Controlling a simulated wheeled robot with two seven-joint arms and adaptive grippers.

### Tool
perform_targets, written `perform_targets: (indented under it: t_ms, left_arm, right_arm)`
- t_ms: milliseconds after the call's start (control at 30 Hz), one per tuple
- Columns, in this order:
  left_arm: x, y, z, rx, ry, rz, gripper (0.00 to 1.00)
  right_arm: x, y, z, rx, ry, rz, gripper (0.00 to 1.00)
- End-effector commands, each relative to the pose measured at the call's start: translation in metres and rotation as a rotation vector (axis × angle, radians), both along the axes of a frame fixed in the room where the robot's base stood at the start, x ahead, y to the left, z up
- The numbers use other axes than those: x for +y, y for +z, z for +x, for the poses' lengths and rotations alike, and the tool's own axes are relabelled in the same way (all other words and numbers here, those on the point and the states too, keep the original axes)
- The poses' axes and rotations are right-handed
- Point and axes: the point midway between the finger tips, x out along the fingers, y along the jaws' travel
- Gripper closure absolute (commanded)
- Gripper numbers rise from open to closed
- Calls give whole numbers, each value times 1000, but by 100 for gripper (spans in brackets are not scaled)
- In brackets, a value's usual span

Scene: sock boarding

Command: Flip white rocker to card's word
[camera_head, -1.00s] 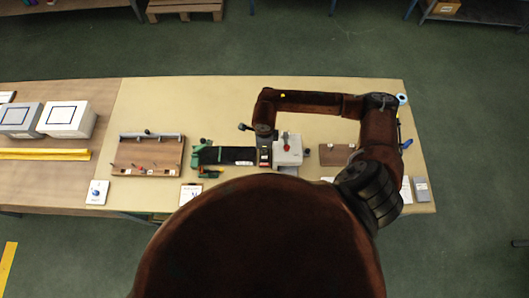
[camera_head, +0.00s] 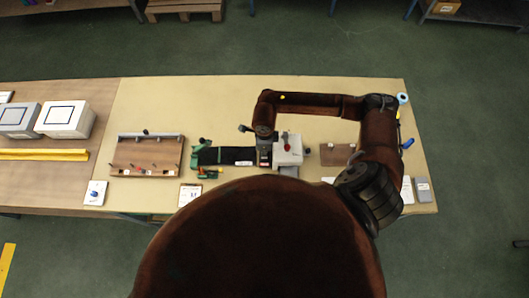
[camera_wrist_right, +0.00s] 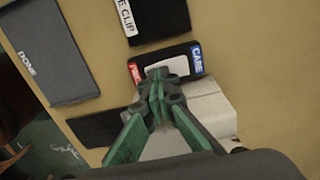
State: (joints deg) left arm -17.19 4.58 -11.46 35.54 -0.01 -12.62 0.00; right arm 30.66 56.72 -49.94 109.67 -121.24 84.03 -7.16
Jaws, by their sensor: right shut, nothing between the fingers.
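My right gripper (camera_wrist_right: 157,80), with green and grey fingers, is shut and empty. In the right wrist view its tips are over the middle of a black switch plate (camera_wrist_right: 189,52). The plate has a red label (camera_wrist_right: 135,72) at its left end and a blue label (camera_wrist_right: 196,57), reading like CARE, at its right end. A pale piece (camera_wrist_right: 178,66) beside the tips may be the white rocker; the fingers hide much of it, so its tilt and contact are unclear. A white card (camera_head: 190,194) lies at the table's front edge; its word is unreadable. My left gripper is not in view.
A pale box with a red knob (camera_head: 288,150) stands right of the gripper.

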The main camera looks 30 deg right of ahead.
Motion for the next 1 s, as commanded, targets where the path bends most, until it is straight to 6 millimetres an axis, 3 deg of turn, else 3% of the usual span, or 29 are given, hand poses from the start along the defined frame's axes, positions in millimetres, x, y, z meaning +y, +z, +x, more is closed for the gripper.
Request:
perform_targets:
  t_ms: [733, 1000]
  left_arm:
    - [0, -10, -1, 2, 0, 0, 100]
    - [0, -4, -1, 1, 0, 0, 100]
  right_arm:
    - [0, -11, 0, 0, 0, 0, 100]
    - [0, -3, 1, -1, 0, -1, 100]
